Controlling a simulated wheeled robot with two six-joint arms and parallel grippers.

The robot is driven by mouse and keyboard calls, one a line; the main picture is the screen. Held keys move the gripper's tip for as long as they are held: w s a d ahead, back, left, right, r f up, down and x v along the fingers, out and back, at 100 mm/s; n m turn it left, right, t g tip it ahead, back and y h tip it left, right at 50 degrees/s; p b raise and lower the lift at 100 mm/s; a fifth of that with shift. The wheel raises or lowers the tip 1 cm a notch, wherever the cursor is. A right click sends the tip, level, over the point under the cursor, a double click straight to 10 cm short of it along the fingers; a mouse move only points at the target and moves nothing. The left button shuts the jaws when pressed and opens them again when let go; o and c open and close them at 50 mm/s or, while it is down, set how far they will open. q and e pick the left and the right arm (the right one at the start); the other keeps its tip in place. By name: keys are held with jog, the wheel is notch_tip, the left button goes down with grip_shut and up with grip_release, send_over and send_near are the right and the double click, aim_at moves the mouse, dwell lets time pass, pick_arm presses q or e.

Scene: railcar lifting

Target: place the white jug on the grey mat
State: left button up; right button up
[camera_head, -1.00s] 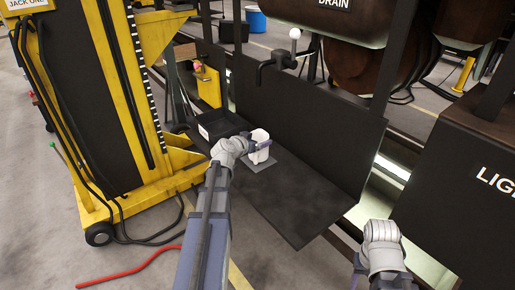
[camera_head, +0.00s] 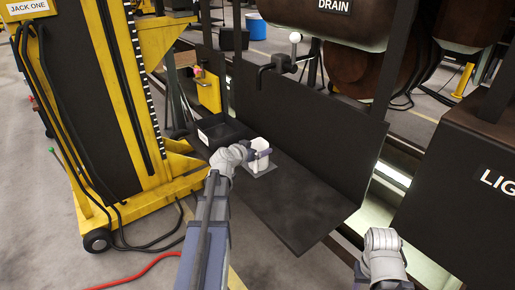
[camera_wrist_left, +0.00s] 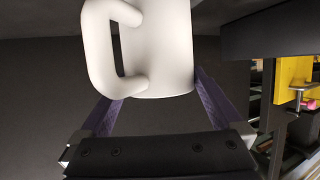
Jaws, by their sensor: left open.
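The white jug (camera_head: 258,162) stands upright and appears to rest on the small grey mat (camera_head: 268,172) on the dark shelf. My left gripper (camera_head: 259,154) is open, with its purple fingers on either side of the jug. In the left wrist view the jug (camera_wrist_left: 160,50) is between the spread fingers (camera_wrist_left: 158,88), with its handle toward the left. Whether a finger touches the jug cannot be told.
A black bin (camera_head: 217,131) stands just behind the jug on the dark shelf (camera_head: 300,212). A dark upright panel (camera_head: 310,125) borders the shelf's right side. The yellow jack (camera_head: 130,110) stands at the left. The shelf's near end is clear.

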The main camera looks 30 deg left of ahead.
pick_arm(q)
jog(key=p+v, duration=0.4)
jog(key=v, duration=0.7)
jog(key=shift+s, duration=0.3)
